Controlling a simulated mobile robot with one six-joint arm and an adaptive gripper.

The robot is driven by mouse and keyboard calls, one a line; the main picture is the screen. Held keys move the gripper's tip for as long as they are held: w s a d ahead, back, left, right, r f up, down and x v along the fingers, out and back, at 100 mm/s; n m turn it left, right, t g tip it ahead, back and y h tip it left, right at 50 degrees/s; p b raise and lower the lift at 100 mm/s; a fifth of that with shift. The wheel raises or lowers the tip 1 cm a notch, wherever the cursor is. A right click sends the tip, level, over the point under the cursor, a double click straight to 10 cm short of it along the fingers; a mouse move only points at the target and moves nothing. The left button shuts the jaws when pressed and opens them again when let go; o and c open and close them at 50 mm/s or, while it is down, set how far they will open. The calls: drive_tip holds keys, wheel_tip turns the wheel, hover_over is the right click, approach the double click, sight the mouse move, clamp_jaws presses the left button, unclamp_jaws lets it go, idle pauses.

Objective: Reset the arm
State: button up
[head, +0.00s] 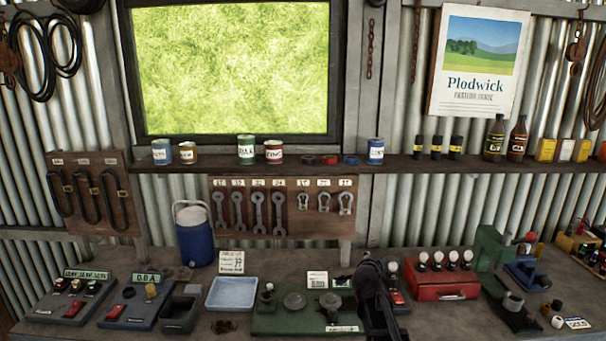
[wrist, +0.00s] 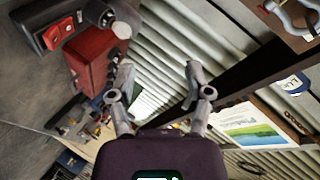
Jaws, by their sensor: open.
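My gripper (wrist: 160,78) is in the wrist view with its two grey fingers spread apart and nothing between them. Beyond the fingers are the corrugated wall and the dark shelf edge. In the head view my dark arm end (head: 372,285) stands over the workbench (head: 230,325), just left of the red box (head: 445,280). Its fingertips are hard to make out there. The red box also shows in the wrist view (wrist: 92,58), to the left of the fingers.
A green fixture (head: 275,318), a blue tray (head: 232,293) and a blue cooler (head: 194,237) stand to the left. A shelf (head: 330,163) with cans and bottles runs along the wall above shackles and wrenches (head: 258,210).

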drive_tip(key=s+a+f+n+g+y, duration=0.1)
drive_tip(key=s+f+n+g, duration=0.2)
drive_tip(key=s, duration=0.6)
drive_tip(key=s+a+f+n+g+y, duration=0.1)
drive_tip(key=s+a+f+n+g, duration=0.1)
drive_tip(key=s+f+n+g, duration=0.2)
drive_tip(key=s+a+f+n+g+y, duration=0.1)
drive_tip(key=s+f+n+g, duration=0.3)
drive_tip(key=s+n, duration=0.4)
drive_tip(key=s+g+y, duration=0.1)
drive_tip(key=s, duration=0.6)
drive_tip(key=shift+a+f+g, duration=0.15)
drive_tip(key=shift+a+g, duration=0.1)
drive_tip(key=shift+g, duration=0.15)
